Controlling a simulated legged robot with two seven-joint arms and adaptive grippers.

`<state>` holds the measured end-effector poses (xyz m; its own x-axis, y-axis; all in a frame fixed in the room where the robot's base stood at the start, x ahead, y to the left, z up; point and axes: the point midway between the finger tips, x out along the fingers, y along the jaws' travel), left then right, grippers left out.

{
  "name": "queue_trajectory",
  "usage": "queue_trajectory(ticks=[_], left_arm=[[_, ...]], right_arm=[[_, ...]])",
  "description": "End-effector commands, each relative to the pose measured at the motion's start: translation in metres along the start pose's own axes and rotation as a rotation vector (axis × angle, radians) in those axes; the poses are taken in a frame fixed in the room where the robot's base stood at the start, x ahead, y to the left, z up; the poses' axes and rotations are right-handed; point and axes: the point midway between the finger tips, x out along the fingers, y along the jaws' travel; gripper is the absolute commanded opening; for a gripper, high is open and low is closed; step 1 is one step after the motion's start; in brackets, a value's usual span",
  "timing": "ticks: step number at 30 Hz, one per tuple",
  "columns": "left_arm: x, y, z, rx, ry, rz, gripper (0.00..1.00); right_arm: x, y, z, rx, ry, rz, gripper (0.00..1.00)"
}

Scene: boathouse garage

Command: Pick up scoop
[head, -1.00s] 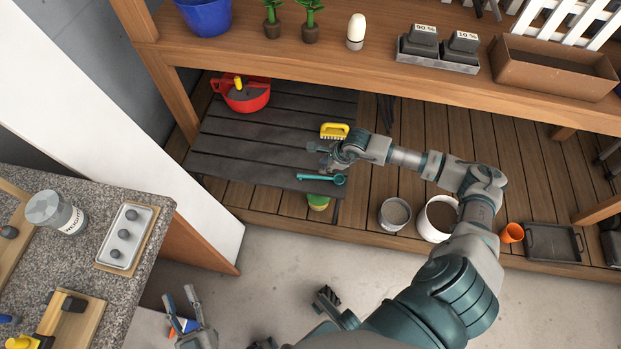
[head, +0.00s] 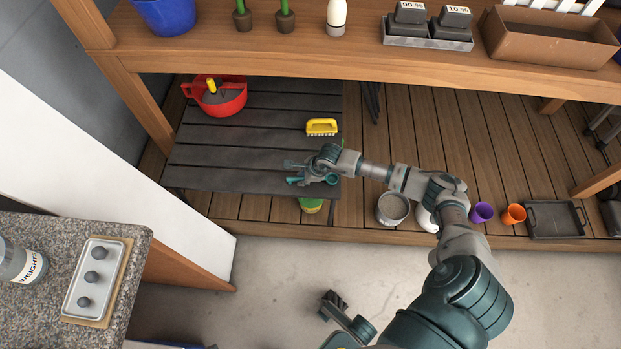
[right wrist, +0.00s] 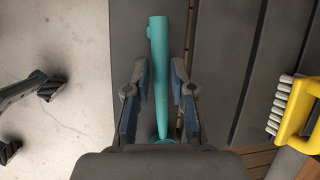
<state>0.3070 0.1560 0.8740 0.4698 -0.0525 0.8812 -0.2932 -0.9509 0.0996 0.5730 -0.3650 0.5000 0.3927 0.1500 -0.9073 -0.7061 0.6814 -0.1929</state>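The teal scoop (head: 332,181) lies on the dark slatted board (head: 215,179), near its front right corner. Its round end shows beside my right gripper (head: 293,173) in the head view. In the right wrist view the scoop's long handle (right wrist: 159,70) runs between the two fingers of my right gripper (right wrist: 158,70). The fingers are open, one on each side of the handle, with gaps showing. The round end is mostly hidden by the gripper's body.
A yellow brush (head: 322,127) lies behind the gripper, and a red tub (head: 217,97) stands at the back left. A green and yellow item (head: 311,205) sits by the board's front edge. A grey pot (head: 393,209) stands to the right. The wooden shelf (head: 330,70) overhangs behind.

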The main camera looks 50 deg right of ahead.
Motion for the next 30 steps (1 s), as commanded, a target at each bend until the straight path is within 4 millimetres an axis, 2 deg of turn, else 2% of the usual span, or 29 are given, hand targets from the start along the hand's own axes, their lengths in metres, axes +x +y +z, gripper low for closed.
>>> queue_trajectory(ticks=[1, 3, 9, 21, 23, 24, 30], left_arm=[[-0.0023, -0.0013, 0.0045, 0.000, -0.002, 0.000, 0.40], [-0.0014, -0.0030, 0.0051, 0.000, 0.001, -0.001, 0.40], [-0.0007, -0.0079, 0.0040, -0.003, 0.003, -0.004, 0.40], [-0.0017, -0.0050, 0.0079, -0.001, -0.004, -0.001, 0.40], [-0.0014, -0.0050, 0.0076, -0.001, -0.004, 0.000, 0.40], [-0.0014, -0.0049, 0.0076, -0.002, -0.004, -0.001, 0.40], [-0.0016, -0.0049, 0.0077, -0.002, -0.005, -0.001, 0.40]], right_arm=[[0.0088, 0.0011, -0.0016, 0.001, 0.002, 0.002, 0.23], [0.0108, 0.0008, 0.0003, -0.001, 0.002, -0.001, 0.23], [0.0094, 0.0019, 0.0034, -0.005, 0.008, -0.005, 0.23], [0.0125, 0.0012, -0.0001, -0.002, 0.003, -0.003, 0.23], [0.0123, 0.0009, -0.0003, -0.002, 0.003, -0.003, 0.10], [0.0124, 0.0009, -0.0005, -0.002, 0.004, -0.003, 0.00], [0.0130, 0.0014, -0.0009, -0.002, 0.008, -0.003, 0.00]])
